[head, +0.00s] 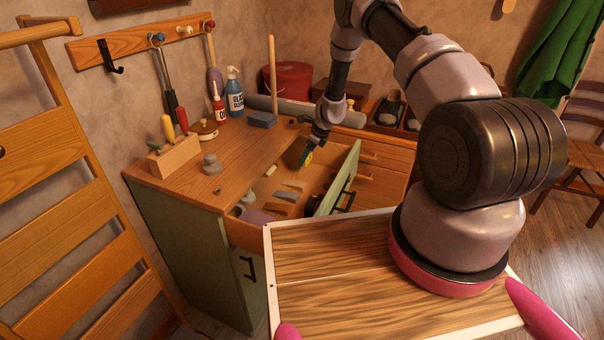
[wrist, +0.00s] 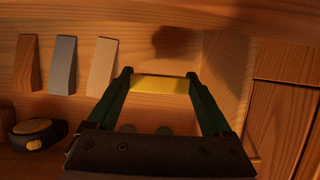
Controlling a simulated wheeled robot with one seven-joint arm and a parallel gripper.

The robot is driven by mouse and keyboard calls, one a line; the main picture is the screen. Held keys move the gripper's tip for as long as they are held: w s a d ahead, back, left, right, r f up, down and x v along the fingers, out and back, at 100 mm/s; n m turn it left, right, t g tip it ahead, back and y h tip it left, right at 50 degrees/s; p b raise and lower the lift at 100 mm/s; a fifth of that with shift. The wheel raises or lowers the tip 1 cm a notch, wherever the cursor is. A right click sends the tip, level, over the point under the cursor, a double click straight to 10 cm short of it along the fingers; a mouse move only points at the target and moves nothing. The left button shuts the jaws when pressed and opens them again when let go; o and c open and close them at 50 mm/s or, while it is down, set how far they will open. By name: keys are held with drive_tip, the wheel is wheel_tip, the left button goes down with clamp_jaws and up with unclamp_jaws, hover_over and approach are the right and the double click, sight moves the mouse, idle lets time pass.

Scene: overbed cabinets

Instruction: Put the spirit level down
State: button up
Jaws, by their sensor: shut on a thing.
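My gripper (head: 312,142) hangs over the open drawer (head: 258,234) of the green cabinet. It is shut on the spirit level (head: 307,158), a small yellow piece in the head view. In the wrist view the spirit level (wrist: 165,84) shows as a yellow bar between the two fingertips of my gripper (wrist: 162,77). The rest of the level is hidden by the gripper. I cannot tell whether it touches the drawer.
Several wedge-shaped blocks (wrist: 63,66) lie in the drawer left of my gripper, with a black and orange round tool (wrist: 38,133) nearer. A wooden divider (wrist: 272,125) stands at right. The cabinet top holds bottles (head: 234,95) and a wooden tool block (head: 174,157).

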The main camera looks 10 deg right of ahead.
sight(309, 161)
drive_tip(key=shift+f, duration=2.45)
drive_tip(key=shift+f, duration=0.1)
drive_tip(key=o, duration=1.3)
drive_tip(key=shift+c, duration=0.2)
